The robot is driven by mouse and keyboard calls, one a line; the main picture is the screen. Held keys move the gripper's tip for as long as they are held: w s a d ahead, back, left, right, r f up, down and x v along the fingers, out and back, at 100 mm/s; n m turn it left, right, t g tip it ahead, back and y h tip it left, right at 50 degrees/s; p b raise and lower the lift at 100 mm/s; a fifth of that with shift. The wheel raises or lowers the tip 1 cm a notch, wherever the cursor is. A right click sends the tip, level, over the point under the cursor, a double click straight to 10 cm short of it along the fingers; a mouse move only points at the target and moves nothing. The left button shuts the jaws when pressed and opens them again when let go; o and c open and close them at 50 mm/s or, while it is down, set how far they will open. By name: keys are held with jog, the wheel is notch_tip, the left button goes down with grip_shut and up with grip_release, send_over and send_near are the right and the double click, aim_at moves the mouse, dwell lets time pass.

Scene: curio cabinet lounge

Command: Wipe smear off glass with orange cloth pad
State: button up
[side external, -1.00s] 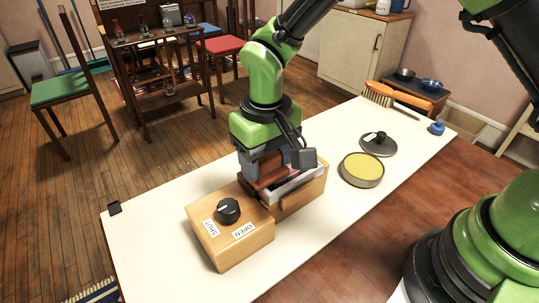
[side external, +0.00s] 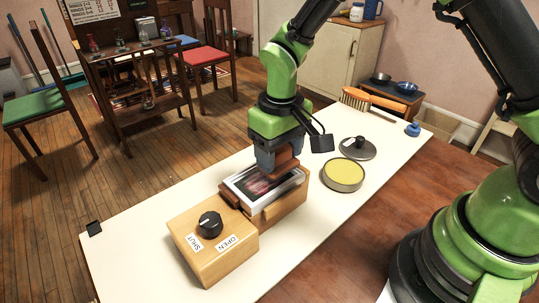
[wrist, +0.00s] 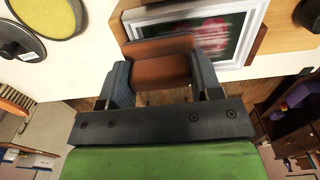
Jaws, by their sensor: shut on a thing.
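My gripper (side external: 279,158) is shut on the orange-brown cloth pad (side external: 285,165) at the back right end of the framed glass. In the wrist view the pad (wrist: 160,72) sits between both fingers (wrist: 163,80), its far edge over the frame's border. The glass (side external: 258,184) lies face up in a white frame on a wooden stand (side external: 290,208). A dark picture with green and pink shows under it. A blurred pale pink patch (wrist: 213,36) shows on the glass in the wrist view; I cannot tell whether it is smear or picture. Contact between pad and glass is unclear.
A wooden box (side external: 213,250) with a black knob, labelled SHUT and OPEN, adjoins the stand at front left. A round yellow-filled tin (side external: 342,176), a dark lid (side external: 357,149) and a brush (side external: 371,101) lie to the right.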

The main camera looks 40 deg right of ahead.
jog(key=shift+d, duration=0.15)
jog(key=shift+r, duration=3)
jog(key=shift+r, duration=1.55)
jog(key=o, duration=0.4)
jog(key=c, duration=0.4)
jog(key=shift+f, duration=3.85)
